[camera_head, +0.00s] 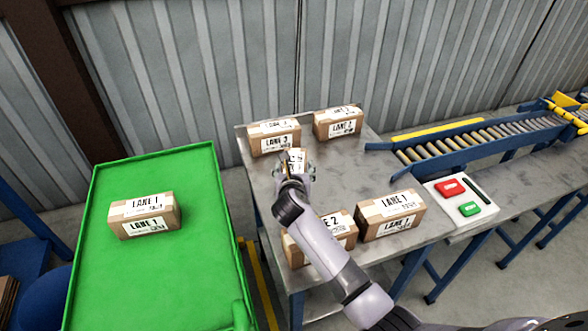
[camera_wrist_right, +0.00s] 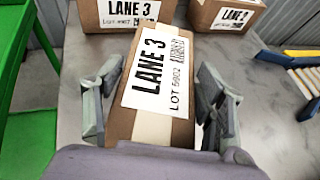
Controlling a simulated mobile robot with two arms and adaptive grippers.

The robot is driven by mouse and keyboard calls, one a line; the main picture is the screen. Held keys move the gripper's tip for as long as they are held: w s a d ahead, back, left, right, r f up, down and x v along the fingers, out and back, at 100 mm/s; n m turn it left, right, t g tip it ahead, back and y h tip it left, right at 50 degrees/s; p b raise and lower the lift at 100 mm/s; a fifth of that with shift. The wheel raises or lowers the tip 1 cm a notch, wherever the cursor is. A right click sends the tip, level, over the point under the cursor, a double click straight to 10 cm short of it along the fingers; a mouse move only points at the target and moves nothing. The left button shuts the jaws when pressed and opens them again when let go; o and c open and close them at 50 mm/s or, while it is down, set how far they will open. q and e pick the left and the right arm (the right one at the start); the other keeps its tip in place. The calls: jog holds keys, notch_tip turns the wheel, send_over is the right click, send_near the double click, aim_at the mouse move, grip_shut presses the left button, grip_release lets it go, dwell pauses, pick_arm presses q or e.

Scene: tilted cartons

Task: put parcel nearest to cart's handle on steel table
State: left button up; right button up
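The steel table (camera_head: 340,182) stands in the middle of the head view and carries several brown parcels. My right gripper (camera_head: 297,172) is over its left part, at a LANE 3 parcel (camera_head: 296,156) mostly hidden by the gripper. In the right wrist view, the open fingers of this gripper (camera_wrist_right: 160,105) stand on either side of that LANE 3 parcel (camera_wrist_right: 152,85). A narrow gap shows at the right finger. One LANE 1 parcel (camera_head: 144,214) lies on the green cart (camera_head: 160,285) at the left. I cannot clearly make out the cart's handle. My left gripper is not in view.
Another LANE 3 parcel (camera_head: 274,137) and a LANE 2 parcel (camera_wrist_right: 228,14) stand at the table's back. A LANE 2 parcel (camera_head: 318,240) and a LANE 1 parcel (camera_head: 390,214) stand in front. A roller conveyor (camera_head: 470,140) and a button panel (camera_head: 461,200) are at the right.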

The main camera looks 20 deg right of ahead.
jog(key=shift+o, duration=1.4)
jog(key=shift+r, duration=0.1)
jog(key=v, duration=1.2)
